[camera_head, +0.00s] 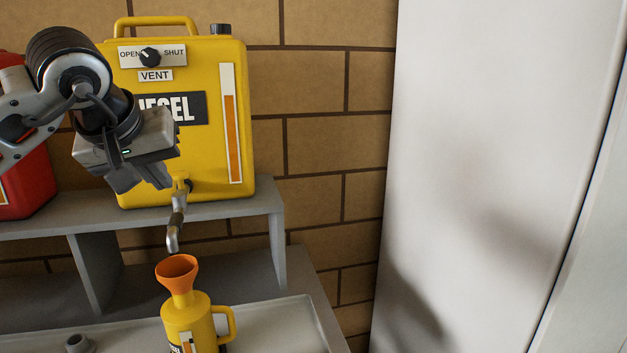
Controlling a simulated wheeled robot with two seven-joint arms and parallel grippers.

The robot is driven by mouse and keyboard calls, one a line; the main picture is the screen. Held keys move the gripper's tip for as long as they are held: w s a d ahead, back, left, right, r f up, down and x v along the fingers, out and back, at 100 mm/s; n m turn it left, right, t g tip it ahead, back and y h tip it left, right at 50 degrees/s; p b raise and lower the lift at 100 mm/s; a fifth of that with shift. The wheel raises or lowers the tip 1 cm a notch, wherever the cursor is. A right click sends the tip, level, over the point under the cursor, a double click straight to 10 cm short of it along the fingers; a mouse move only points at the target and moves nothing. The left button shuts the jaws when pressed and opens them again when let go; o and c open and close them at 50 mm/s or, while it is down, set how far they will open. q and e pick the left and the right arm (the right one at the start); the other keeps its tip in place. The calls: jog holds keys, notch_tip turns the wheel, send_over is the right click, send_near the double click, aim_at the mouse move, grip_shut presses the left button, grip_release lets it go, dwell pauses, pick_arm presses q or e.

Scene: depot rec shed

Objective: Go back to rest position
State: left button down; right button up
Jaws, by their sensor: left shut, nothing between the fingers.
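My left gripper (156,178) comes in from the left, in front of a yellow diesel can (215,150). Its fingers are shut and empty, just above and left of the can's tap (178,203); I cannot tell whether they touch it. The can stands upright on a grey shelf, its vent knob (150,57) between the words OPEN and SHUT. The tap's spout points down over an orange funnel (177,270) set in a small yellow jug (188,320). No stream shows between spout and funnel. My right gripper is not in view.
A red can (25,180) stands at the far left, partly behind my arm. The grey shelf (235,206) sits above a tray (285,325) holding the jug. A small grey cap (79,343) lies at lower left. A tall pale panel (480,150) fills the right side.

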pick_arm(q)
jog(key=s+d+f+n+g+h, duration=0.2)
jog(key=s+d+f+n+h, duration=0.2)
jog(key=d+h, duration=0.3)
jog(key=s+d+f+n+g+h, duration=0.3)
jog(key=s+d+n+h, duration=0.1)
jog(key=d, duration=0.5)
jog(key=s+d+f+n+g+h, duration=0.2)
jog(key=s+d+f+n+h, duration=0.2)
jog(key=d+h, duration=0.3)
jog(key=w+a+f+m+t+y, duration=0.1)
jog(key=a+f+m+t+y, duration=0.35)
jog(key=m, duration=0.65)
jog(key=w+a+f+m+t+y, duration=0.1)
jog(key=a+f+m+t, duration=0.1)
jog(key=f+m+t, duration=0.65)
jog(key=w+a+f+m+t+y, duration=0.1)
jog(key=a+m+t+y, duration=0.25)
jog(key=m, duration=1.05)
jog(key=s+a+f+n+g+y, duration=0.3)
jog(key=s+f+n, duration=0.4)
jog(key=f, duration=0.3)
jog(key=s+a+f+n+g+y, duration=0.2)
jog(key=s+f+n+g+y, duration=0.1)
jog(key=s+f+n, duration=0.5)
notch_tip(320, 180, down, 3)
jog(key=shift+a+r+n+g, duration=0.15)
jog(key=shift+a+n+g, duration=0.25)
jog(key=shift+n+g, duration=0.15)
